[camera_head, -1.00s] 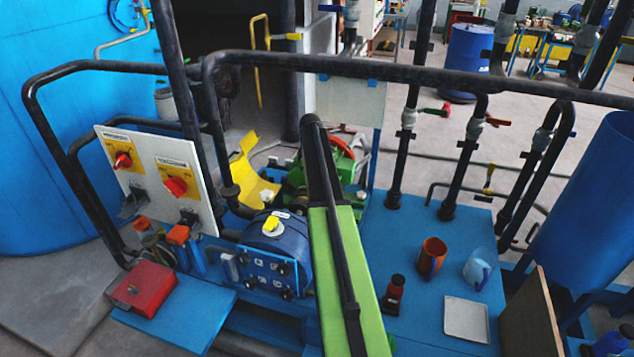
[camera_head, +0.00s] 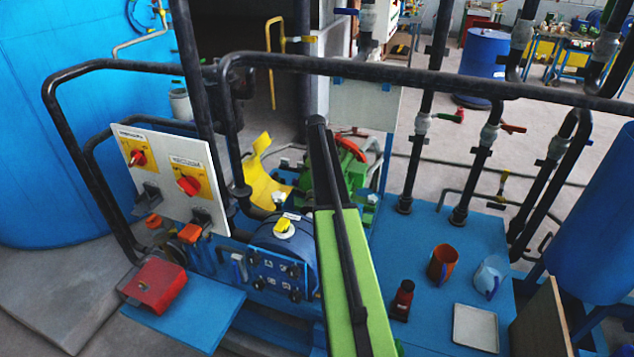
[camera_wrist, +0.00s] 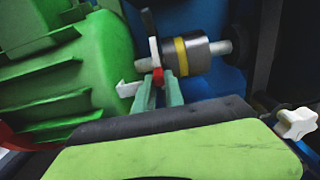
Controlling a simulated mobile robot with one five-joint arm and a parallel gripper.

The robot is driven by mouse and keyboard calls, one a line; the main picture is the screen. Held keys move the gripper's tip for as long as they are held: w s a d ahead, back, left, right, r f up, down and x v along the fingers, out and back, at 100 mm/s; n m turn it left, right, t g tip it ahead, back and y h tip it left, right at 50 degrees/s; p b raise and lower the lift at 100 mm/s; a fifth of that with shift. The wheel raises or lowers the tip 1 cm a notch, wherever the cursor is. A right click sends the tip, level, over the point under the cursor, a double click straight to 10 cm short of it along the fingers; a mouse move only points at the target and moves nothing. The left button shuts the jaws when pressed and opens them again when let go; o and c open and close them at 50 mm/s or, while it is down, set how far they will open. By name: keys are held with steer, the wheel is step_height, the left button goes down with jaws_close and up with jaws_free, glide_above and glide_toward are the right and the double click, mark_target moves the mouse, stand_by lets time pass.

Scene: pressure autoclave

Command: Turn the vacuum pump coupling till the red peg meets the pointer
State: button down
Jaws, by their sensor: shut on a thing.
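In the wrist view, the coupling (camera_wrist: 190,54) is a grey cylinder with a yellow band on a light shaft, to the right of a green ribbed motor (camera_wrist: 70,75). A red peg (camera_wrist: 157,75) is at the coupling's left side. My gripper (camera_wrist: 158,88) has its two pale green fingers shut on the red peg. A thin white piece (camera_wrist: 154,50) with a dark top stands just above the peg. Another white angled piece (camera_wrist: 127,88) is left of the fingers. I cannot tell which is the pointer. In the head view, my arm hides the gripper and coupling.
In the head view, a black pipe rail (camera_head: 430,78) crosses above the unit. A switch panel (camera_head: 175,175) stands left. A red mug (camera_head: 442,264), a clear jug (camera_head: 490,276) and a white tray (camera_head: 475,328) sit on the blue deck. A white knob (camera_wrist: 296,123) is in the wrist view.

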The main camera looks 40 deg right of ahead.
steer(key=c, duration=1.5)
jaws_free()
steer(key=shift+w+f, duration=0.1)
steer(key=shift+w, duration=0.1)
steer(key=shift+o, duration=0.5)
steer(key=shift+s, duration=0.1)
step_height(320, 180, up, 18)
steer(key=p, duration=1.7)
steer(key=shift+f+p, duration=0.2)
steer(key=shift+p, duration=0.1)
steer(key=shift+f, duration=0.1)
